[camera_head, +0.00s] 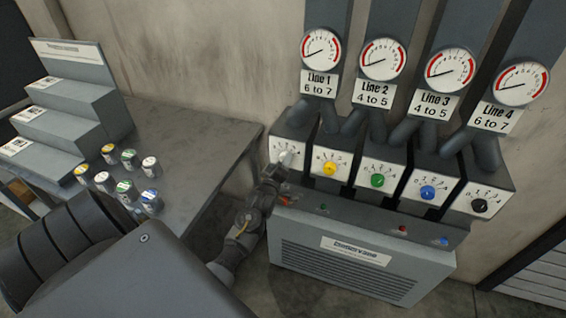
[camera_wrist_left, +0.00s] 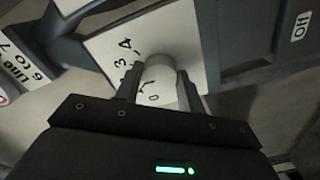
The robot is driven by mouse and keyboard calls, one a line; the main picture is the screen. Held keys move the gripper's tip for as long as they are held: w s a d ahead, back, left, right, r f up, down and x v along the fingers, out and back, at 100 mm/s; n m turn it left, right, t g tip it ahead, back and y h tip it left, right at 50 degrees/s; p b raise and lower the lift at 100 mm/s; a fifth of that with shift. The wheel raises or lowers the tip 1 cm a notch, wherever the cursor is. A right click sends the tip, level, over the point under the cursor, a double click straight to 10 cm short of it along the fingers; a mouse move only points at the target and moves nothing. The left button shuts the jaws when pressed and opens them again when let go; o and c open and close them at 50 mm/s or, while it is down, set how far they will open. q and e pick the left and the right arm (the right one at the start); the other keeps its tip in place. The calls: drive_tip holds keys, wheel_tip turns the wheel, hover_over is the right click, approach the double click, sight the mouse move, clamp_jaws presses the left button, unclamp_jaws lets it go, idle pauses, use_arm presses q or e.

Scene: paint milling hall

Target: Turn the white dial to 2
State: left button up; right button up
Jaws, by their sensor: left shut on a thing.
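The white dial (camera_head: 287,157) is on the leftmost box of the control panel, under the Line 1 gauge. It also shows in the wrist view (camera_wrist_left: 160,75), as a round white knob. My left gripper (camera_head: 279,167) is shut on the white dial, with one finger on each side of it. In the wrist view the scale figures 3 and 4 show above left of the knob and 0 shows below it. The dial's pointer is not clear, so I cannot tell its setting. My right gripper is not in view.
To the right are a yellow dial (camera_head: 329,169), a green dial (camera_head: 377,180), a blue dial (camera_head: 428,192) and a black dial (camera_head: 479,205). The Line 1 label (camera_head: 318,84) reads 6 to 7. Several small cans stand on the grey table (camera_head: 200,140) at left.

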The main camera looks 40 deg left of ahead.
use_arm(q)
drive_tip(key=shift+n, duration=0.3)
idle(0.4)
drive_tip(key=o, duration=1)
drive_tip(key=shift+c, duration=0.2)
drive_tip(key=b+v, duration=0.2)
drive_tip(key=v, duration=0.9)
drive_tip(key=shift+w, duration=0.1)
